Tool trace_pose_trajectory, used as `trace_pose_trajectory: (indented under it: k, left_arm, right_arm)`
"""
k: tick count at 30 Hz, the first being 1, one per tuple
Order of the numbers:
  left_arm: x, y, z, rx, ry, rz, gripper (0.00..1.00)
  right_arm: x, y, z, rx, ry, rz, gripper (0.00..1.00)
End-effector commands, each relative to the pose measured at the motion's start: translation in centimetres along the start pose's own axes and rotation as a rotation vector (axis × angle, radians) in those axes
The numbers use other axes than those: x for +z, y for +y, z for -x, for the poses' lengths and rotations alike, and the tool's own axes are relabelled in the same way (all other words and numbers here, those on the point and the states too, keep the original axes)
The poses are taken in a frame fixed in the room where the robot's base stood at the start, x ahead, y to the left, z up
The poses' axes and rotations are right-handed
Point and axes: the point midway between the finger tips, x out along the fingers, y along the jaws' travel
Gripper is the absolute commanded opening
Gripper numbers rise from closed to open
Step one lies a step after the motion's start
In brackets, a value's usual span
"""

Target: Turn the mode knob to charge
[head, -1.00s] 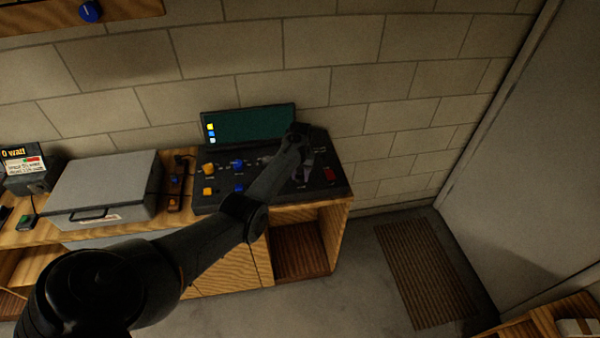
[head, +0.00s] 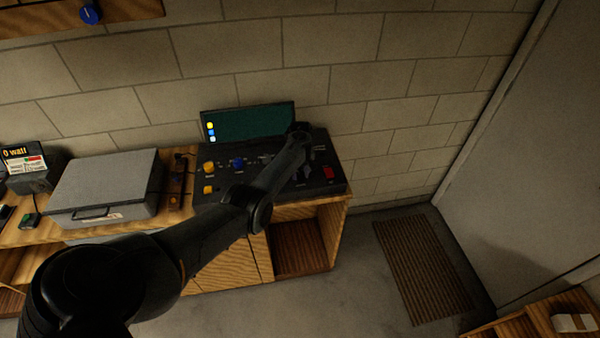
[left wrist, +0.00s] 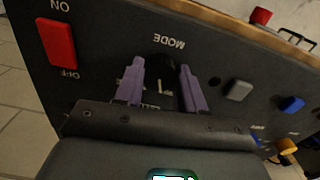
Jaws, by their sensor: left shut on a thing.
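The black mode knob (left wrist: 164,84) with a white pointer line sits on the dark control panel (left wrist: 108,45), under the printed word MODE. My left gripper (left wrist: 161,68) has its two purple fingers on either side of the knob and is shut on it. The white line runs roughly up and down the picture between the fingers. The position labels around the knob are mostly hidden. In the head view my left gripper (head: 308,160) is over the right part of the panel (head: 335,186), and my arm hides the knob. My right gripper is not in view.
A red ON/OFF switch (left wrist: 56,42) is beside the MODE label. A dark green screen (head: 250,122) stands behind the panel. A grey case (head: 105,185) is to the left on the bench.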

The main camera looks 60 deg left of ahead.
Motion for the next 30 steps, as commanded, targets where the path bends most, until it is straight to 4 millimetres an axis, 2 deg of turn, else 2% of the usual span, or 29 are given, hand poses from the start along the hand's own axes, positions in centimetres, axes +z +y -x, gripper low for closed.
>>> trace_pose_trajectory:
  k: [8, 9, 13, 23, 26, 30]
  left_arm:
    - [-0.1, -0.1, -0.1, 0.000, 0.003, 0.003, 0.09]
    - [-0.1, -0.1, -0.1, 0.000, 0.003, 0.003, 0.45]
    - [0.0, 0.0, -0.1, 0.000, 0.002, 0.002, 0.65]
    - [-0.1, 0.0, 0.2, 0.000, 0.001, 0.001, 0.65]
    - [-0.1, 0.0, 0.8, 0.000, 0.002, 0.002, 0.65]
    - [-0.1, 0.0, 2.6, 0.000, 0.004, 0.001, 0.65]
  right_arm:
    - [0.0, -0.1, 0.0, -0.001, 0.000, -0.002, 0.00]
    - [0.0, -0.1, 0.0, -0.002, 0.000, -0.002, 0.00]
    - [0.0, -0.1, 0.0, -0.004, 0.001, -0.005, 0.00]
    - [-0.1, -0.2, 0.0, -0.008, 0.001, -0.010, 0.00]
    - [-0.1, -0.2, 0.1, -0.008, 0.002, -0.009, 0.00]
    - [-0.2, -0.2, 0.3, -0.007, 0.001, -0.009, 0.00]
